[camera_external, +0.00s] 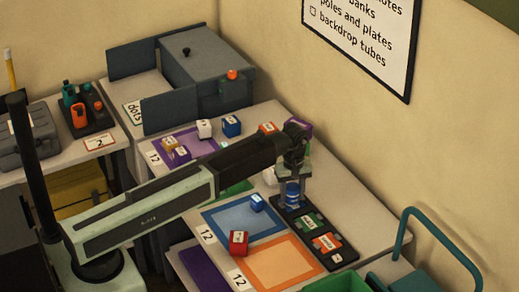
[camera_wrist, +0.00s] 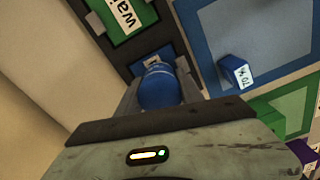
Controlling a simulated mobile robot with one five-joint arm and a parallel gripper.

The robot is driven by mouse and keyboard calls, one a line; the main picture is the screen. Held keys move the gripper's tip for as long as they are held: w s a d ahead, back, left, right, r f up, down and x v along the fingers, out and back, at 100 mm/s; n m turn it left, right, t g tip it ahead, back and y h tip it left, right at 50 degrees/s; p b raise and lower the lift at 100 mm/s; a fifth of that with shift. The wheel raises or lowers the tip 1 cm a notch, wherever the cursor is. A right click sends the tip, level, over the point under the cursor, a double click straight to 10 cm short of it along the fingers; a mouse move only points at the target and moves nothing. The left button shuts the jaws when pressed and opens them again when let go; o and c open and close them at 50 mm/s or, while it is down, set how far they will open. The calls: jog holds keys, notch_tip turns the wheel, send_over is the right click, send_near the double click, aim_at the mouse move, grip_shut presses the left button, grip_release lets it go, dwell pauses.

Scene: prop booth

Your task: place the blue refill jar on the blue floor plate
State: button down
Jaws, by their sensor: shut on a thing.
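My gripper (camera_external: 292,185) is shut on the blue refill jar (camera_external: 292,194), which is upright over the far end of a black rack (camera_external: 342,256). Whether the jar touches the rack I cannot tell. In the wrist view the jar (camera_wrist: 160,88) sits between the fingers, with a small blue patch with a pale label (camera_wrist: 158,56) partly hidden behind it. A blue bordered floor plate (camera_external: 227,232) lies on the table, left of the rack. A small blue box (camera_external: 257,203) lies on it; the box also shows in the wrist view (camera_wrist: 237,74).
The rack holds labelled green (camera_external: 308,222) and orange (camera_external: 327,242) pieces. A red box (camera_external: 238,243) stands at the border of the blue plate and an orange plate (camera_external: 270,264). A purple plate (camera_external: 205,145) with small boxes lies farther back. A wall stands on the right.

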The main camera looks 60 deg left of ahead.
aim_at(292, 186)
jog(key=shift+f, duration=0.2)
jog(key=c, duration=0.7)
grip_release()
jog(key=shift+c, duration=0.2)
jog(key=shift+r, duration=0.1)
notch_tip(292, 186, up, 12)
jog(key=p, duration=1.2)
jog(key=shift+r, duration=0.25)
jog(key=s+d+m, duration=0.5)
jog(key=s+m, duration=0.2)
jog(key=s, duration=0.2)
jog(key=s+d+m, duration=0.6)
jog(key=s+m, duration=0.2)
jog(key=s, duration=0.1)
jog(key=shift+f, duration=0.15)
